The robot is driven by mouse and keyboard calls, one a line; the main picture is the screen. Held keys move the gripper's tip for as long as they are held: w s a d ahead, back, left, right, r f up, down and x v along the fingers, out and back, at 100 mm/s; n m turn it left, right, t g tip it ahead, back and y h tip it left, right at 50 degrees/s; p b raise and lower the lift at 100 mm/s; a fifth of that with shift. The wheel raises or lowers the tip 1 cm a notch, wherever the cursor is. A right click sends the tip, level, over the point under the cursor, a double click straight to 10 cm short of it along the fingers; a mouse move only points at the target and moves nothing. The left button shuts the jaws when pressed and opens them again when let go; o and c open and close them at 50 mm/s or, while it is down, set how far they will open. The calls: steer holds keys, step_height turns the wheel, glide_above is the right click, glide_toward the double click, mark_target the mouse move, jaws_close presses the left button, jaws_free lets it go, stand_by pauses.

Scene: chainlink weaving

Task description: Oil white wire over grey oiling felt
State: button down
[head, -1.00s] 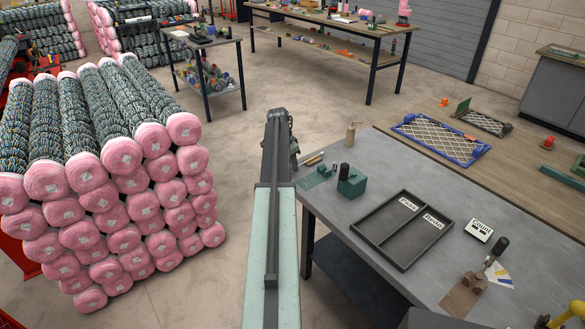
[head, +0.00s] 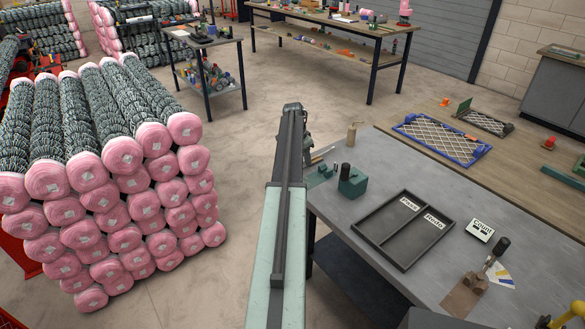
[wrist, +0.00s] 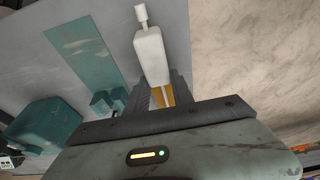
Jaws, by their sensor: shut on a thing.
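My gripper (wrist: 162,92) shows at its jaws in the wrist view, with dark fingers and orange between them. It is shut on a white piece (wrist: 150,52) that I take for the white wire; it has a thick body and a thin end with a small knob. In the head view my gripper (head: 310,150) is at the table's left edge, partly hidden by my arm. A teal plate (wrist: 85,50) with small teal blocks (wrist: 108,102) lies beside it on the table. I cannot make out the grey felt.
A divided dark tray (head: 397,232), a counter (head: 480,230) and a wooden-based tool (head: 465,296) are further right. Stacked pink-ended rolls (head: 125,205) stand left, across open floor.

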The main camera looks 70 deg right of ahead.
steer(key=c, duration=1)
jaws_free()
steer(key=p+v, duration=0.7)
steer(key=v, duration=0.1)
steer(key=shift+p, duration=0.35)
steer(key=shift+w+f, duration=0.1)
